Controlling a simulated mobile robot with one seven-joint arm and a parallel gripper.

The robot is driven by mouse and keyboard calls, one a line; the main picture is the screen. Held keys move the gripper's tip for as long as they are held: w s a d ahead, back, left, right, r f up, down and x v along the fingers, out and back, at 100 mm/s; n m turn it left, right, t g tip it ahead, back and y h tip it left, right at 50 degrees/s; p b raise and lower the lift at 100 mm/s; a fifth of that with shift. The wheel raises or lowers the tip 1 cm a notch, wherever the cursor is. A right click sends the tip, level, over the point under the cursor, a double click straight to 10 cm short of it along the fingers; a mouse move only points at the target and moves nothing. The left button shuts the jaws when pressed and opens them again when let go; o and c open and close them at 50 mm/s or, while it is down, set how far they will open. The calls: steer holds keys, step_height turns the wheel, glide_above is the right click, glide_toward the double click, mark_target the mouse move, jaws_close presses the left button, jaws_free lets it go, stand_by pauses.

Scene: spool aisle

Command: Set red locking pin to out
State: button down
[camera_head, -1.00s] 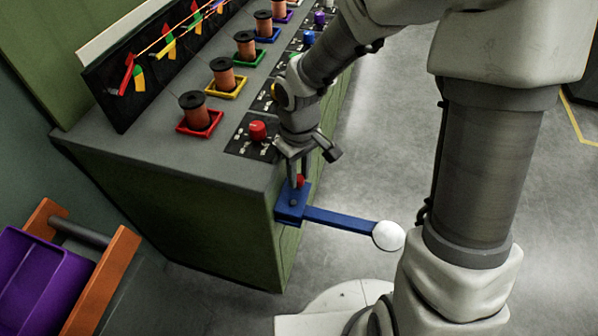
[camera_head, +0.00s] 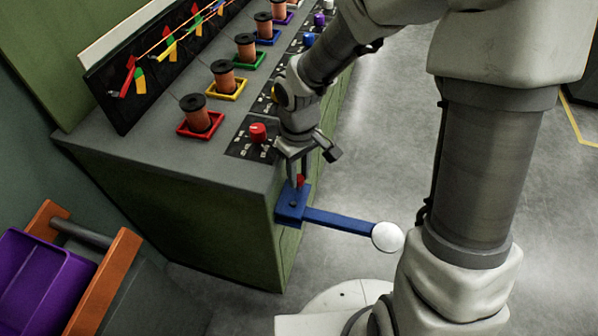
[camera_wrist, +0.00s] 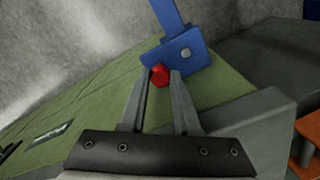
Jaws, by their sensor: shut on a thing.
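The red locking pin (camera_wrist: 160,75) sits at the blue lever block at the near end of the green cabinet. In the head view a small part of the red pin (camera_head: 300,181) shows below my gripper (camera_head: 294,178). In the wrist view my gripper (camera_wrist: 158,77) has its two fingers on either side of the red pin head, shut on it. The blue block (camera_wrist: 188,52) is just beyond the fingertips. Its blue lever (camera_head: 340,221) points right and ends in a white ball (camera_head: 387,237). The pin's shaft is hidden.
The grey counter (camera_head: 165,150) carries several spools in coloured trays and a red knob (camera_head: 258,132) on a black panel. An orange rack with a purple bin (camera_head: 35,275) stands at the lower left. Open floor (camera_head: 390,130) lies right of the cabinet.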

mark_target(299, 178)
steer(key=shift+r+p, duration=0.45)
steer(key=shift+r, duration=0.35)
steer(key=shift+f, duration=0.1)
steer(key=c, duration=0.6)
jaws_free()
step_height(299, 178, up, 17)
steer(key=p, duration=0.5)
steer(key=shift+r, duration=0.2)
